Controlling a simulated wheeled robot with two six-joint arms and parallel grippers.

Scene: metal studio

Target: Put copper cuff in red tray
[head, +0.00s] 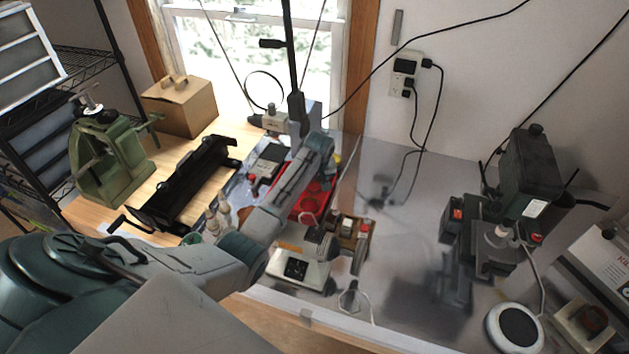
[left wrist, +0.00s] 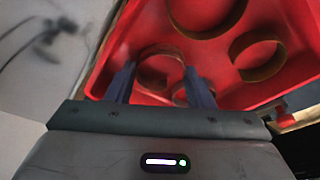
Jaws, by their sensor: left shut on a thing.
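The red tray (head: 306,212) lies on the bench, partly hidden by my left forearm in the head view. In the left wrist view the red tray (left wrist: 297,40) fills most of the upper picture. My left gripper (left wrist: 160,84) is over the tray, its two fingers on either side of a copper cuff (left wrist: 157,52), and it is shut on this ring. Whether the cuff touches the tray floor, I cannot tell. My left wrist (head: 318,152) shows in the head view; the fingertips are not clear there. My right gripper is not in view.
Other round shapes show in the tray, including a large ring (left wrist: 258,76) at the right. A black metal frame (head: 185,180) and a green press (head: 110,160) stand left, a dark machine (head: 525,175) right. The grey bench between has free room.

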